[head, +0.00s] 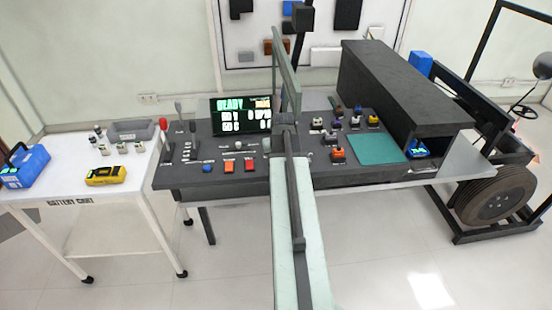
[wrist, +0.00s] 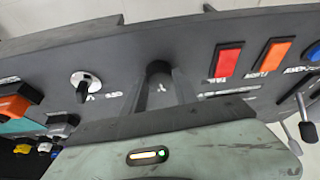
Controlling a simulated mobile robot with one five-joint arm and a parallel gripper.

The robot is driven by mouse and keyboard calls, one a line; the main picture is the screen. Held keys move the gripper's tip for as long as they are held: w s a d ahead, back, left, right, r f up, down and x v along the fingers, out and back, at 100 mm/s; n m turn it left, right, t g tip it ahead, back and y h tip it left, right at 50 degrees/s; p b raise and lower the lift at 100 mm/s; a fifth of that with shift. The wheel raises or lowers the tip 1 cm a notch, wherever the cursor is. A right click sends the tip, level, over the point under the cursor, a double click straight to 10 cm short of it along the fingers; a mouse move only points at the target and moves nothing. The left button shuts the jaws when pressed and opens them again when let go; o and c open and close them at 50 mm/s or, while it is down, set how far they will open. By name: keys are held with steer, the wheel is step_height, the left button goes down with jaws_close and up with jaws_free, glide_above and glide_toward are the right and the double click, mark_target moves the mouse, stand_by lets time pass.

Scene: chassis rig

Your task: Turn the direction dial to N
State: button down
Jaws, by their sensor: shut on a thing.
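My gripper (wrist: 162,88) reaches down to the dark console in the wrist view, its two dark fingers shut on a dark round knob (wrist: 158,68). This knob appears to be the direction dial, but its labels are too blurred to read and its pointer does not show clearly. A small white mark shows between the fingers. A second dial (wrist: 86,84), silver with a black handle, sits to the left, apart from the fingers. In the head view my arm hides the gripper and the held knob.
A red rocker switch (wrist: 226,62) and an orange one (wrist: 271,55) stand right of the fingers, with levers (wrist: 305,125) at the far right. In the head view, a screen reading READY (head: 241,115) rises behind the console (head: 215,180). A white cart (head: 75,205) stands at left.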

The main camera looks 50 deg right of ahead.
steer(key=shift+a+m, duration=0.1)
steer(key=shift+m, duration=0.5)
steer(key=c, duration=0.9)
jaws_free()
steer(key=shift+c, duration=0.2)
steer(key=p+v, duration=0.7)
steer(key=shift+a+r, duration=0.2)
steer(key=shift+r, duration=0.2)
